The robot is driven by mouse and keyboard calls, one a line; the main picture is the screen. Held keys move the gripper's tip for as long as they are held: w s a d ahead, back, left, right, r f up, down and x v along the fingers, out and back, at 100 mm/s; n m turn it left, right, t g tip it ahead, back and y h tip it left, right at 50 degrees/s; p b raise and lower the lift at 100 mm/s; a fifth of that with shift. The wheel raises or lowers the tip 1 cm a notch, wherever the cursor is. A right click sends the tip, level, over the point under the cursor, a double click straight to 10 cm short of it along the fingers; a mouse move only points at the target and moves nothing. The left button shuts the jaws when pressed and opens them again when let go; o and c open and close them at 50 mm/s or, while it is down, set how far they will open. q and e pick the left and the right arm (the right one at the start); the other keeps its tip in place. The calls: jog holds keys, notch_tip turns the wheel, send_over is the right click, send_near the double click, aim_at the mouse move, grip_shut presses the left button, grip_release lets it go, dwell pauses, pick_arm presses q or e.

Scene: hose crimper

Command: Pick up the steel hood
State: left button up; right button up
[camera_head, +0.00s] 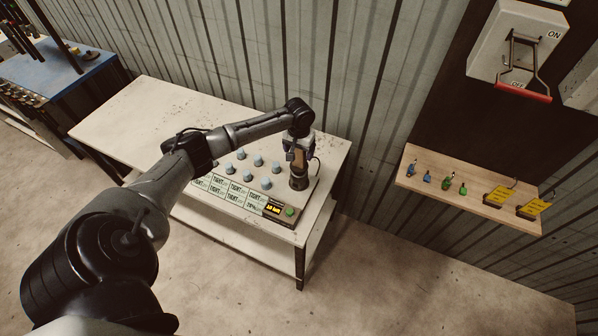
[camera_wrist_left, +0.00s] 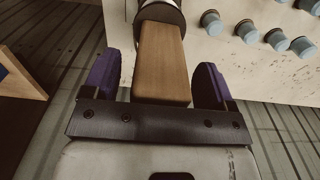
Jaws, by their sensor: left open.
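What looks like the steel hood is a round dark metal piece (camera_head: 298,183) with a wooden handle, standing at the right end of the control panel on the white table. In the left wrist view the wooden handle (camera_wrist_left: 160,65) lies between the two purple finger pads, with a gap on each side. A metal ring (camera_wrist_left: 160,10) shows at the handle's far end. My left gripper (camera_head: 297,153) is open, around the handle and not closed on it; it also shows in the left wrist view (camera_wrist_left: 158,85). My right gripper is not in view.
The panel (camera_head: 228,190) carries several pale blue knobs (camera_head: 265,182), green-white labels and a green button (camera_head: 290,211). The white table (camera_head: 150,108) is bare at left. A wooden shelf (camera_head: 470,190) with small locks and yellow tags hangs at right, below a red-handled switch (camera_head: 523,90).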

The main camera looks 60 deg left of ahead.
pick_arm(q)
grip_shut()
dwell(0.8)
